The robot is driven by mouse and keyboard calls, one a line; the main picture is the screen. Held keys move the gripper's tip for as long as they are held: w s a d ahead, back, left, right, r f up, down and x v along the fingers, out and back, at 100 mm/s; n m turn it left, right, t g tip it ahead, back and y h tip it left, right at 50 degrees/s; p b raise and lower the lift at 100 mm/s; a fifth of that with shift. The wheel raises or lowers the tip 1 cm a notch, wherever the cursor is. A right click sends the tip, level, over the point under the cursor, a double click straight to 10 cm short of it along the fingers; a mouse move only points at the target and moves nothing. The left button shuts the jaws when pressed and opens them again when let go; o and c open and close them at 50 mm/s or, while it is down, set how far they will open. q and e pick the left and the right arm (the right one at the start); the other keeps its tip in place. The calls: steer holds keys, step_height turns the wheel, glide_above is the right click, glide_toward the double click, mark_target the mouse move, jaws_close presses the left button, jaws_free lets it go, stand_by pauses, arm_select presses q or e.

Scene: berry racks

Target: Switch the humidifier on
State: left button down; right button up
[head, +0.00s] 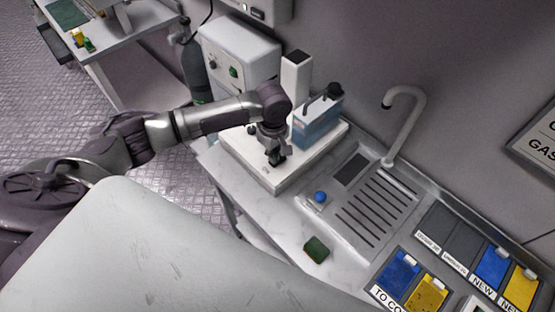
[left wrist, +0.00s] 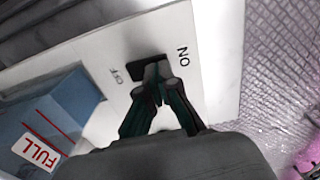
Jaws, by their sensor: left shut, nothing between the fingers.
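The humidifier is a white box (head: 247,160) on the counter with a blue water tank (head: 318,126) on top. In the left wrist view the tank (left wrist: 50,108) bears a FULL label. A dark switch slot (left wrist: 134,73) lies between the printed words OFF and ON on the white top. My left gripper (head: 276,160) is shut and empty, pointing down over the front part of the white top. In the left wrist view its fingertips (left wrist: 160,88) are at the slot, partly covering the switch. I cannot tell whether they touch it or which way it is set. My right gripper is out of view.
A sink with a curved tap (head: 408,110) and drain slots is right of the humidifier. A blue knob (head: 320,197) and a green block (head: 316,250) are nearer. A white unit (head: 238,55) and dark gas bottle (head: 193,65) stand behind left. Blue and yellow trays are lower right.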

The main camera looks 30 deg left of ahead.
arm_select(q)
steer(key=shift+f, duration=0.6)
step_height(320, 180, up, 7)
steer(key=p, duration=0.9)
steer(key=shift+r, duration=0.1)
stand_by(0.3)
stand_by(0.4)
